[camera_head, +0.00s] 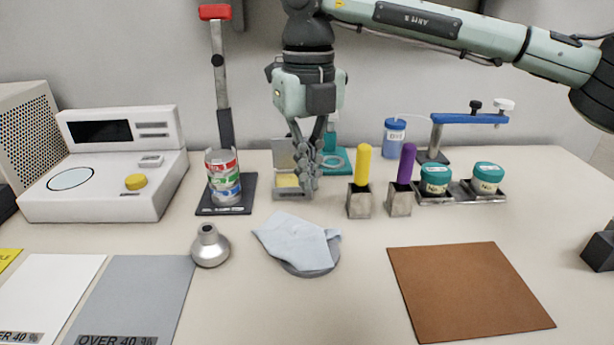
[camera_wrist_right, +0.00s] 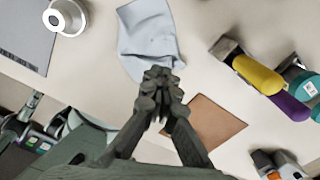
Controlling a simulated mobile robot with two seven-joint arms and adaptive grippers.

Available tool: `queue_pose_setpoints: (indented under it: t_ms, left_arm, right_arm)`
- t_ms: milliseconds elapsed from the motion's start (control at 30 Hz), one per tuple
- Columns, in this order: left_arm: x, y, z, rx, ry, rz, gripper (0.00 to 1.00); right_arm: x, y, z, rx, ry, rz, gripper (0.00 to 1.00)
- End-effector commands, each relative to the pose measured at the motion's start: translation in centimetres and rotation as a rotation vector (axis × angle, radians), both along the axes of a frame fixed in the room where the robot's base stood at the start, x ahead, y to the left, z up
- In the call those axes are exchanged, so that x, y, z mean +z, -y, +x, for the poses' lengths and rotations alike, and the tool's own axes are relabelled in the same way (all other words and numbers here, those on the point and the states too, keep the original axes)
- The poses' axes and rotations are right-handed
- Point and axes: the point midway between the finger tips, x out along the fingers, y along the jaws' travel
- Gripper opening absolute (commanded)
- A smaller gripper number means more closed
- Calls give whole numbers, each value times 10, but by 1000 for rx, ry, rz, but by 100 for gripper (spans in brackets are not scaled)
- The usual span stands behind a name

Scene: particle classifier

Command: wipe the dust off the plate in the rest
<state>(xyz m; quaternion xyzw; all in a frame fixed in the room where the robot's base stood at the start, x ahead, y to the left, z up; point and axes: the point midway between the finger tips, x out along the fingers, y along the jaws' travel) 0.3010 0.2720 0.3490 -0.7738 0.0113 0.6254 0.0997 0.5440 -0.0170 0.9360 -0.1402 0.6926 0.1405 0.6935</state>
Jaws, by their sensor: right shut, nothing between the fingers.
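My right gripper (camera_head: 308,190) is shut and empty, pointing down above the table. It also shows shut in the right wrist view (camera_wrist_right: 160,85). A pale blue cloth (camera_head: 290,236) lies crumpled over a round grey dish (camera_head: 312,270), in front of the gripper in the head view. The cloth also shows beyond the fingertips in the right wrist view (camera_wrist_right: 148,38); the gripper is apart from it. Behind the fingers stands a small grey upright plate (camera_head: 284,153) in a low holder with a yellowish part (camera_head: 286,181); the fingers partly hide it. I cannot make out dust. My left gripper is not in view.
Yellow (camera_head: 363,165) and purple (camera_head: 407,163) handles stand in metal blocks right of the gripper. Two teal-lidded jars (camera_head: 487,178) are further right. A brown mat (camera_head: 470,290) lies front right.

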Motion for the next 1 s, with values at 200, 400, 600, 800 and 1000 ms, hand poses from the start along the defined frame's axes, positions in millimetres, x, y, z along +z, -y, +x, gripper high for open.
queue_pose_setpoints:
  t_ms: [200, 400, 600, 800, 1000]
  left_arm:
    - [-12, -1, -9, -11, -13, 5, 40]
    - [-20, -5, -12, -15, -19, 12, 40]
    - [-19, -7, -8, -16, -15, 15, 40]
    - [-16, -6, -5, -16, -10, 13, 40]
    - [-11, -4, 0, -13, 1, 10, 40]
  right_arm:
    - [14, 2, 0, 1, 0, 0, 0]
    - [19, 3, 0, 2, -1, 0, 0]
    - [19, 3, 0, 2, -1, 0, 0]
    - [13, -14, -7, -158, 5, -4, 25]
    - [4, -20, -11, -254, -1, 0, 49]
